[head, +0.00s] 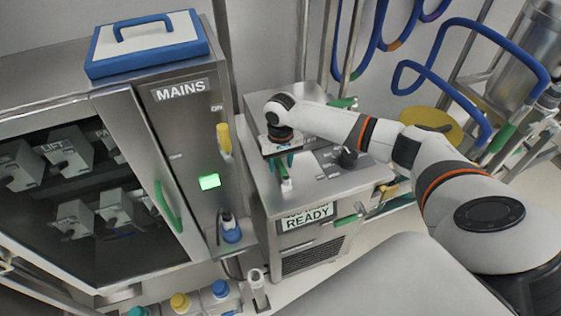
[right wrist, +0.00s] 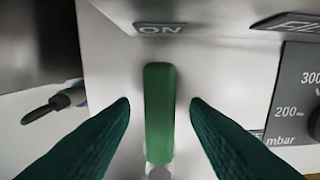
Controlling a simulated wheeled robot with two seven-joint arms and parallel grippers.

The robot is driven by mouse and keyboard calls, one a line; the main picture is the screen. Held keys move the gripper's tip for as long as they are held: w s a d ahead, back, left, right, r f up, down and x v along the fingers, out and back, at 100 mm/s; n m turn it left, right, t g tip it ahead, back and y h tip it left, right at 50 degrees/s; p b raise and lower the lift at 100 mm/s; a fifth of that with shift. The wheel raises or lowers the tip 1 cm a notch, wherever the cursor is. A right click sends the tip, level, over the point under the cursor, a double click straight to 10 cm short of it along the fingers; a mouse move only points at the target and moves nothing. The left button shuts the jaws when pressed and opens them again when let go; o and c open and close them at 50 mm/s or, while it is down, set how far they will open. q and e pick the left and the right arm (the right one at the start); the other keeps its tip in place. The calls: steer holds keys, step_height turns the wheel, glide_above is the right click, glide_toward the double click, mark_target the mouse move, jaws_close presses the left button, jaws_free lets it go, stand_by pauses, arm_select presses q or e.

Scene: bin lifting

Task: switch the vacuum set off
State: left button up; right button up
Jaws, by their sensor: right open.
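The vacuum set (head: 262,200) is a steel box with a lit display (head: 307,218) on its front reading READY. A switch lever with a green grip (right wrist: 160,112) stands on it; in the right wrist view its upper end points at an ON label (right wrist: 161,29). The lever also shows in the head view (head: 286,184), under my right gripper. My right gripper (head: 281,163) is open, with its dark green fingers on either side of the lever (right wrist: 160,104) and visible gaps to it. Whether the lever has an OFF label is hidden. My left gripper is out of view.
A MAINS cabinet (head: 187,130) with a yellow lever (head: 224,140) and a lit green lamp (head: 209,182) stands left of the vacuum set. A dial (right wrist: 310,122) marked in mbar is right of the lever. Blue hoses (head: 403,78) hang behind my right arm.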

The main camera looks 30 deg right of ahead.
steer(key=shift+f, duration=0.25)
jaws_close()
